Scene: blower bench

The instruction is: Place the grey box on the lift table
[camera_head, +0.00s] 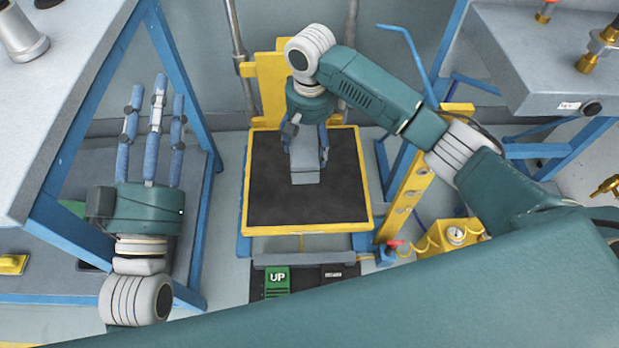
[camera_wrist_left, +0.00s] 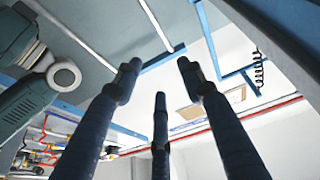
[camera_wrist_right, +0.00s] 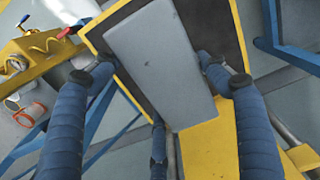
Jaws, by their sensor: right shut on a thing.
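The grey box (camera_head: 305,165) is in the head view, over the black top of the lift table (camera_head: 271,205), which has a yellow rim. My right gripper (camera_head: 308,150) comes down from above and is shut on the box. In the right wrist view the grey box (camera_wrist_right: 160,65) lies between the blue fingers, with the lift table's yellow edge (camera_wrist_right: 204,145) behind it. I cannot tell whether the box touches the table top. My left gripper (camera_head: 155,110) is open and empty, fingers spread upward, left of the lift table; its fingers show in the left wrist view (camera_wrist_left: 158,85).
A green UP pedal (camera_head: 277,281) lies on the floor in front of the lift table. A grey bench (camera_head: 60,80) with blue legs stands left. A grey bench (camera_head: 540,60) with brass fittings stands right. A yellow gauge panel (camera_head: 447,237) is right of the lift table.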

